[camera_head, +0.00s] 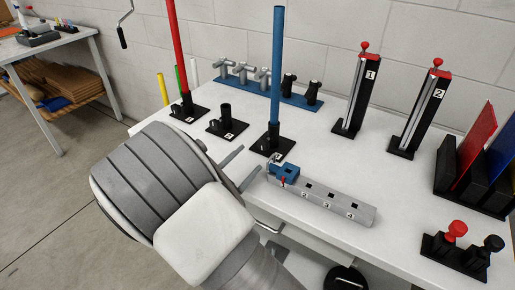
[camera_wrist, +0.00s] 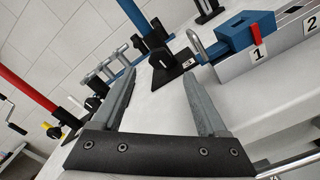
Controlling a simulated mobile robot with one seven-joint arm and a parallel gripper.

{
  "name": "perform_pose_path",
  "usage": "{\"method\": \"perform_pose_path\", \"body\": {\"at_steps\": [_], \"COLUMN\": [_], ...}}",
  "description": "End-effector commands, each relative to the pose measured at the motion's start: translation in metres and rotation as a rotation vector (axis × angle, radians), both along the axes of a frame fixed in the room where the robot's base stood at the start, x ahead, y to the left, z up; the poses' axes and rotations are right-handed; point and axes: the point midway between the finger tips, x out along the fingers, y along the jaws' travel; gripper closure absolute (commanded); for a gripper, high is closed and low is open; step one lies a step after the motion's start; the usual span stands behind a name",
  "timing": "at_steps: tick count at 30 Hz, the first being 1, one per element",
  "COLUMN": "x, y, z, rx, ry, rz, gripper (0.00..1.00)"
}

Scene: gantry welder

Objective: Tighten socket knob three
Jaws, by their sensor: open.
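Socket three is a black holder on a black base plate (camera_head: 271,148) with a blue pole (camera_head: 276,60) standing upright in it. Its knob is small and dark at the holder, and I cannot make it out clearly. In the wrist view the blue pole (camera_wrist: 134,14) and the base plate (camera_wrist: 172,70) with its number tag lie beyond my fingers. My gripper (camera_head: 241,167) is open and empty, to the left of and nearer than socket three. In the wrist view my gripper (camera_wrist: 159,74) has its fingers wide apart, with bare table between them and nothing touched.
Socket two (camera_head: 227,124) is empty; socket one (camera_head: 187,108) holds a red pole (camera_head: 178,45). A grey numbered block (camera_head: 335,205) with a blue latch piece (camera_head: 283,171) sits close right of socket three. A blue valve rack (camera_head: 270,92) stands behind. Numbered slider towers (camera_head: 357,95) stand right.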

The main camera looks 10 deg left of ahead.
Motion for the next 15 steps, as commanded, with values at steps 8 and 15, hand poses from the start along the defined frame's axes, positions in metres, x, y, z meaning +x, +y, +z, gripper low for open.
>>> {"method": "perform_pose_path", "body": {"at_steps": [8,15], "x": [-0.058,-0.080], "y": [0.021,0.028], "z": [0.001,0.000], "rx": [0.000,0.000], "ry": [0.000,0.001], "rz": [0.003,0.001], "gripper": [0.24,0.24]}}
